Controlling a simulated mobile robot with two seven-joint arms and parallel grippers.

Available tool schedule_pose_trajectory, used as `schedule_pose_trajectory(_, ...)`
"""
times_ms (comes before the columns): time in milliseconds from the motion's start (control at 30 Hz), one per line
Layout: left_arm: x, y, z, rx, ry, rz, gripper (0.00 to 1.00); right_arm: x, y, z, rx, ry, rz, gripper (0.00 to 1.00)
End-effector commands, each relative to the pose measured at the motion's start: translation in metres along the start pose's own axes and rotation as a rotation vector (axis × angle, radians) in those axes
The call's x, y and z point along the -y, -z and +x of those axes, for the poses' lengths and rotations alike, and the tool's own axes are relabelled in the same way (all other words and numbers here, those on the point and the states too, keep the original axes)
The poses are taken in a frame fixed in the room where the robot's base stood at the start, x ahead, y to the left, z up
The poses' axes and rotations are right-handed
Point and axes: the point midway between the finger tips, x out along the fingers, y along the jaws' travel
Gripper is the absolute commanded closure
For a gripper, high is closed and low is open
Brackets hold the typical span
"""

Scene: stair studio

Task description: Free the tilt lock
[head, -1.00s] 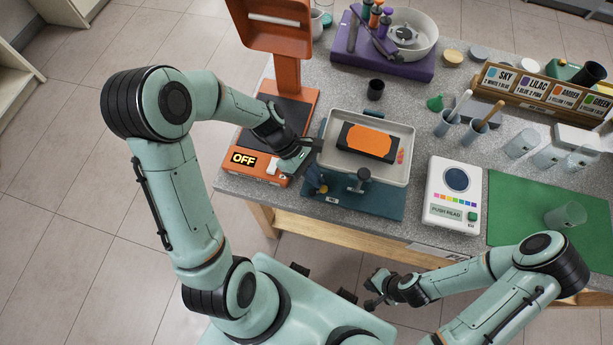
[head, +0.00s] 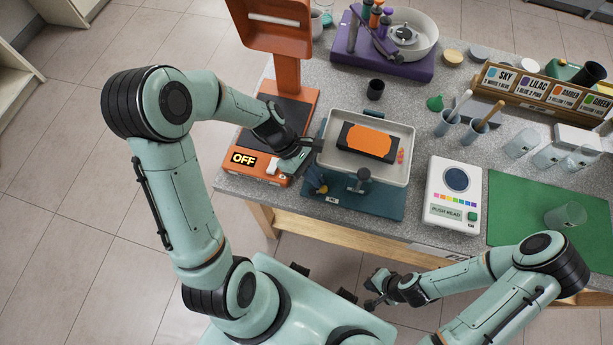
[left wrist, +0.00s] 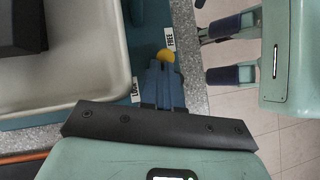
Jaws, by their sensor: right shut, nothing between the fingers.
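The tilt lock's yellow knob (left wrist: 166,56) sits beside the FREE label (left wrist: 169,38) in the left wrist view. The LOCK label (left wrist: 135,90) lies further back. The knob also shows at the left front of the blue base (head: 365,202) in the head view. My left gripper (left wrist: 162,66) has its fingers close together at the knob and looks shut on it; the tips hide the contact and the lever's stem. The grey tray (head: 408,142) stands above the base, holding a black block with an orange top (head: 368,141). My right gripper (head: 372,294) is shut and empty, off the table's front.
An orange stand (head: 290,75) marked OFF is left of the tray, close to my left arm. A white reader (head: 455,195) and green mat (head: 530,195) lie to the right. Cups, beakers and a purple-based bowl (head: 430,68) fill the back.

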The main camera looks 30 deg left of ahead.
Motion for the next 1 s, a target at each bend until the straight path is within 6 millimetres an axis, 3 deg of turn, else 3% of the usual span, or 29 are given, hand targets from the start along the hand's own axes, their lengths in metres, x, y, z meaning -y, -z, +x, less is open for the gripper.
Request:
schedule_pose_trajectory(667,0.001,0.000,0.000,0.000,-0.001,0.000,1.00,0.000,0.000,0.000,0.000,0.000,0.000,1.00)
schedule_pose_trajectory(1000,0.013,0.004,-0.003,0.000,0.000,0.000,1.00,-0.003,-0.003,0.004,0.004,-0.001,0.001,1.00)
